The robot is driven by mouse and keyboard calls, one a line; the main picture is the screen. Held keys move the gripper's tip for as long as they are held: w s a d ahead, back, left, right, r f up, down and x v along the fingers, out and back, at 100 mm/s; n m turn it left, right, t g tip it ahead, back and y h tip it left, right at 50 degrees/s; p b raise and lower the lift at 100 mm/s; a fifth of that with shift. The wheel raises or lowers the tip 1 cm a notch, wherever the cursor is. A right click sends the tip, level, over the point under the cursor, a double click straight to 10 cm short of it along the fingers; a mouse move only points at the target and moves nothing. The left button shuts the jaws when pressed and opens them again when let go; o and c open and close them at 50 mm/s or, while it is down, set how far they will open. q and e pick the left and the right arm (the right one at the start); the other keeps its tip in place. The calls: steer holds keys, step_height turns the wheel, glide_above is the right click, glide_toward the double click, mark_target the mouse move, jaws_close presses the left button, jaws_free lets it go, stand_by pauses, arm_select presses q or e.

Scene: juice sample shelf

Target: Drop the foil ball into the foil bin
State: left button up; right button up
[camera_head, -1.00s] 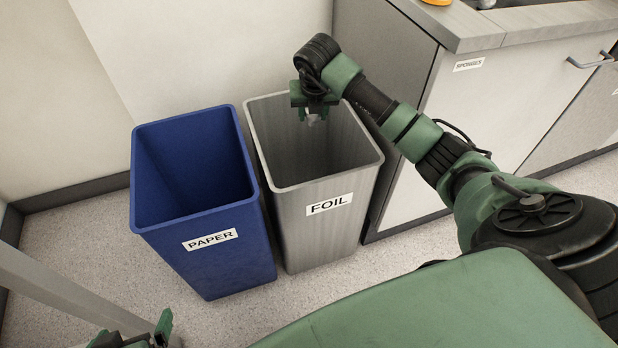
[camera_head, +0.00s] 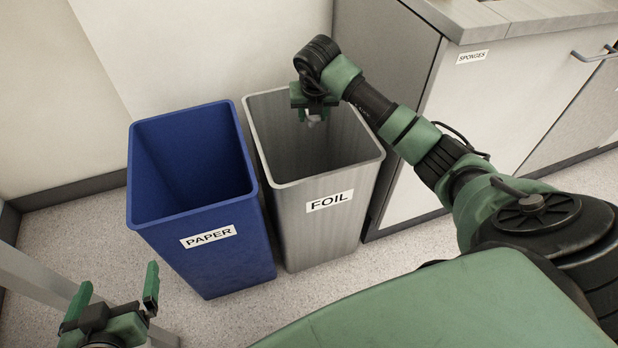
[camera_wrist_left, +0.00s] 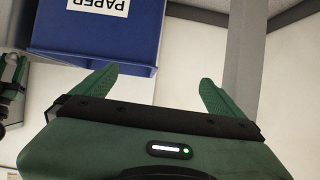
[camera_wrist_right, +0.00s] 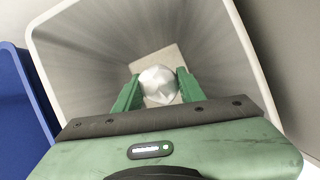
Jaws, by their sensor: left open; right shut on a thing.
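The silver foil ball (camera_wrist_right: 158,85) is between the fingers of my right gripper (camera_wrist_right: 157,90), which is shut on it. In the head view the right gripper (camera_head: 313,118) hangs at the mouth of the grey bin labelled FOIL (camera_head: 345,227), with a little of the ball (camera_head: 314,121) showing below the fingers. The right wrist view looks down into this bin (camera_wrist_right: 85,70), and its pale floor shows beneath the ball. My left gripper (camera_head: 118,290) is open and empty at the lower left of the head view. Its spread fingers also show in the left wrist view (camera_wrist_left: 158,92).
A blue bin labelled PAPER (camera_head: 235,262) stands directly left of the foil bin. A cabinet with a SPONGES label (camera_head: 450,130) stands to the right. A wall (camera_head: 220,45) is behind the bins. The speckled floor (camera_head: 75,235) is open at left.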

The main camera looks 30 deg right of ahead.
steer(key=o, duration=1.4)
steer(key=shift+r, duration=0.15)
arm_select(q)
steer(key=s+a+f+g+y+p, duration=0.1)
steer(key=s+a+f+g+p, duration=0.1)
steer(key=s+f+g, duration=0.3)
steer(key=s+a+f, duration=0.1)
steer(key=s, duration=0.1)
steer(key=shift+s+f+y, duration=0.25)
steer(key=shift+s+y, duration=0.05)
steer(key=shift+s, duration=0.05)
arm_select(e)
steer(key=v, duration=0.7)
steer(key=shift+s+r, duration=0.15)
steer(key=shift+s, duration=0.05)
steer(key=shift+a, duration=0.15)
